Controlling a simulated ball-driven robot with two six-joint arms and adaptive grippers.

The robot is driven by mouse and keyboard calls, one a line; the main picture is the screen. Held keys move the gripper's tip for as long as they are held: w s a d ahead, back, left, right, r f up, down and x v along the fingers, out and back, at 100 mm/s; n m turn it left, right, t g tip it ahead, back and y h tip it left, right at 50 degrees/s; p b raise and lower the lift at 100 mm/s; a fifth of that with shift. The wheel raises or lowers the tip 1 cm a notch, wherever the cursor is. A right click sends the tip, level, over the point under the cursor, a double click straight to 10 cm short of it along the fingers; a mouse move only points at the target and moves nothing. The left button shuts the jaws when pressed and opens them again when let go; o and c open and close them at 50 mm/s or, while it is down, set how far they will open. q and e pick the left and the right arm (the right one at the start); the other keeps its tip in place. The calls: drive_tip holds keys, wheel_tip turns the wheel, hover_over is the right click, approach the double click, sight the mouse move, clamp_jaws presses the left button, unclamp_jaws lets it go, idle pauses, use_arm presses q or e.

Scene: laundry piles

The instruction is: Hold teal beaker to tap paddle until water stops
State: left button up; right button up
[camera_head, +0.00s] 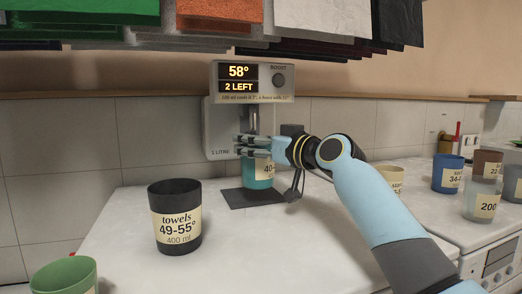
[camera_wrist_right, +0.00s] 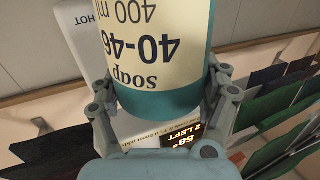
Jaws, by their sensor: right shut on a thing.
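The teal beaker (camera_head: 257,184) is upright under the tap unit (camera_head: 223,130), above a dark square plate (camera_head: 240,198). My right gripper (camera_head: 256,147) is shut around its upper part from the right. In the right wrist view the beaker (camera_wrist_right: 178,100) fills the middle between the fingers (camera_wrist_right: 163,82); its label reads "Soap 40-46 400 ml". The tap display (camera_head: 238,78) reads 58° and "2 LEFT". A pale vertical column (camera_head: 252,121) shows below the display; I cannot tell if it is paddle, spout or water. The water level is hidden. My left gripper is out of view.
A black "towels 49-55°" beaker (camera_head: 174,222) stands at front left, a green cup (camera_head: 64,276) at the bottom left corner. A blue beaker (camera_head: 447,175) and other cups stand at right. Folded cloths (camera_head: 328,20) hang above the tap. The white counter (camera_head: 120,230) between is clear.

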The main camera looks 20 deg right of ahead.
drive_tip(key=shift+w, duration=0.25)
drive_tip(key=shift+w+b, duration=1.1)
drive_tip(key=shift+w, duration=0.15)
drive_tip(key=shift+r, duration=0.15)
idle(1.8)
drive_tip(key=shift+s, duration=0.1)
drive_tip(key=shift+s+p, duration=0.35)
drive_tip(key=shift+s, duration=0.05)
drive_tip(key=shift+s+p, duration=0.85)
drive_tip(key=shift+s, duration=1.2)
